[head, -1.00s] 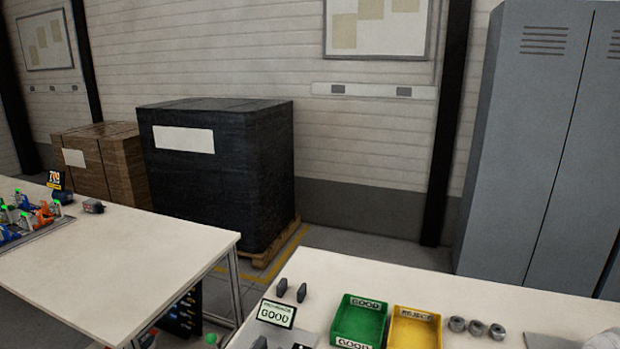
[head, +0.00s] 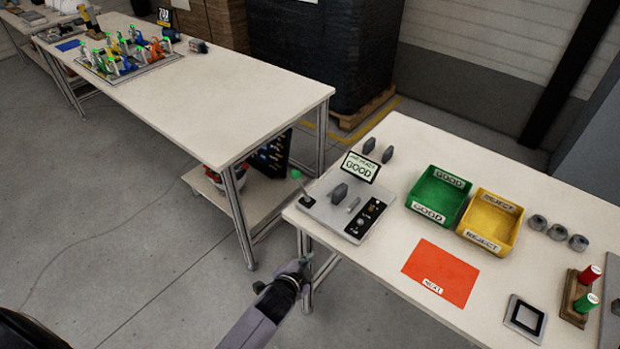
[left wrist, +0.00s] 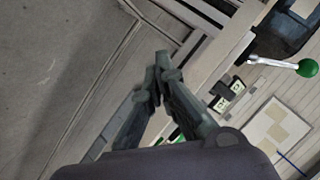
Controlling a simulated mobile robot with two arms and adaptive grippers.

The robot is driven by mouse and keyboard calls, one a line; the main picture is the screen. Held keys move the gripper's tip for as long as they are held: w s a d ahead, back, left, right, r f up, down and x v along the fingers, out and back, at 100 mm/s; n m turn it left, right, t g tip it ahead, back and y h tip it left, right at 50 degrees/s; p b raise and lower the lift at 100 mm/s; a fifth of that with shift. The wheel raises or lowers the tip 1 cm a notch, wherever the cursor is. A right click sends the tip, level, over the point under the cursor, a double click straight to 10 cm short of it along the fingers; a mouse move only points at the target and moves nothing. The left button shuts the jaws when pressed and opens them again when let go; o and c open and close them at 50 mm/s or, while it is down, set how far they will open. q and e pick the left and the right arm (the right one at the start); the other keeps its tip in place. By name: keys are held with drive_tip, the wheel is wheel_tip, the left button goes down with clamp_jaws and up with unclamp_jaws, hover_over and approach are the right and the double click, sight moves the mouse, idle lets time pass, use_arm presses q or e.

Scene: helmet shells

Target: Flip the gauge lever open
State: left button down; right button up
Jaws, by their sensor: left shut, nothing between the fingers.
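The gauge (head: 325,221) is a grey plate on the near left corner of the right table, with a dark block and a black control panel on it. Its lever (head: 305,193) has a green ball knob (head: 296,175) and stands up at the plate's left end. In the left wrist view the green knob (left wrist: 308,68) and its metal rod (left wrist: 275,62) are at the upper right, apart from my fingers. My left gripper (head: 305,261) is shut and empty, in front of the table's near left corner. It also shows in the left wrist view (left wrist: 160,70). My right gripper is not in view.
A display (head: 360,167) reading GOOD stands behind the gauge. A green bin (head: 416,191), a yellow bin (head: 519,230) and a red mat (head: 440,272) lie to its right. Another table (head: 230,95) stands at the left, with a floor gap between.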

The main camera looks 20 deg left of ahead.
use_arm(q)
drive_tip(key=w+r+m+t, duration=0.1)
drive_tip(key=w+r+t, duration=0.1)
drive_tip(key=r, duration=0.8)
drive_tip(key=w+r+m+t, duration=0.1)
drive_tip(key=w+r+t, duration=0.15)
drive_tip(key=r, duration=0.75)
drive_tip(key=y+p, duration=0.1)
drive_tip(key=p, duration=0.1)
hover_over(300, 184)
drive_tip(key=s+d, duration=0.2)
drive_tip(key=d, duration=0.1)
drive_tip(key=shift+f, duration=2)
drive_tip(key=shift+d, duration=0.2)
drive_tip(key=shift+w+a+f, duration=0.1)
drive_tip(key=shift+w+a, duration=0.05)
drive_tip(key=shift+a, duration=0.4)
drive_tip(key=shift+w+a+f, duration=0.1)
drive_tip(key=shift+a, duration=0.4)
